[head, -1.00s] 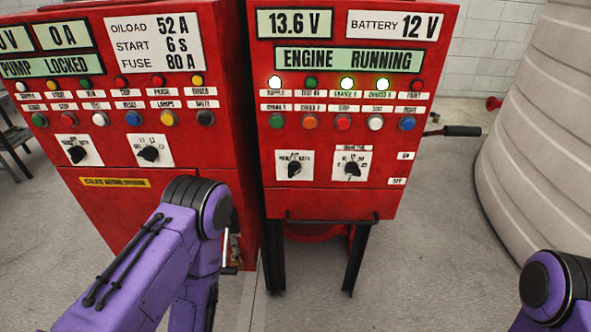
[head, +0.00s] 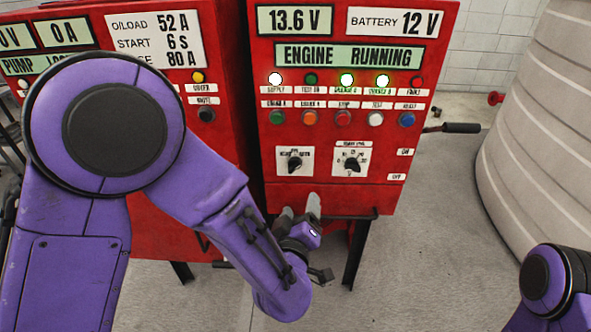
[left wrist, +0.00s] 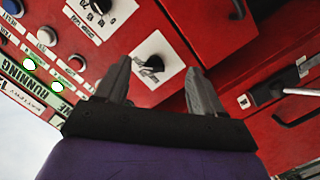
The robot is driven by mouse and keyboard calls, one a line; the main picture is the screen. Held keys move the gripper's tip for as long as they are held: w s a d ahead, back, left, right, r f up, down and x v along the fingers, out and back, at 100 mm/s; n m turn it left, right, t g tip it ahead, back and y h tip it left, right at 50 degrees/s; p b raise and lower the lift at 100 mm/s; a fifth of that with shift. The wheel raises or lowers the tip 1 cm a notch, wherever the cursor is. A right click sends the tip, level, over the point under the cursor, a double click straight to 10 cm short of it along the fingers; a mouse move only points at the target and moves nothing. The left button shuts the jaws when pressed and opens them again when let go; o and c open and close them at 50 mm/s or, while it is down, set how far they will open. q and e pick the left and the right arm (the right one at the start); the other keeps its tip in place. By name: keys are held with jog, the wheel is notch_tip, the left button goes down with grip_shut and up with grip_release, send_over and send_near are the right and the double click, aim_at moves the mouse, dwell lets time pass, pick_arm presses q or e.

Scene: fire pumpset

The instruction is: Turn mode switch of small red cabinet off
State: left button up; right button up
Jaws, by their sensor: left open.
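The small red cabinet (head: 330,195) carries two black rotary knobs on white plates. The left knob (head: 294,163) and the right knob (head: 352,162) sit below the button rows; their labels are too small to read surely. My left gripper (head: 300,204) is open, its fingertips just below the left knob in the head view. In the left wrist view, its fingers (left wrist: 158,88) spread apart toward the left knob (left wrist: 152,63), which shows between and beyond them, apparently untouched. The right knob (left wrist: 98,8) is at that view's top edge. My right gripper is out of view.
The display reads "ENGINE RUNNING" (head: 348,56), with lamps and buttons below it. The larger red cabinet (head: 222,110) stands close on the left, partly hidden by my left arm.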

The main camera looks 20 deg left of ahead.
aim_at(295, 170)
pick_arm(q)
jog(key=w+a+p, duration=0.1)
jog(key=w, duration=0.2)
jog(key=w+a+r+n+y, duration=0.1)
jog(key=w+a, duration=0.1)
jog(key=w, duration=0.1)
jog(key=w+a+r+n+y+p, duration=0.1)
jog(key=w, duration=0.2)
jog(key=shift+w+a+r+t+p, duration=0.15)
jog(key=shift+w+r+t+p, duration=0.15)
jog(key=shift+t, duration=0.1)
jog(key=shift+s, duration=0.1)
jog(key=shift+c, duration=0.3)
jog(key=c, duration=1)
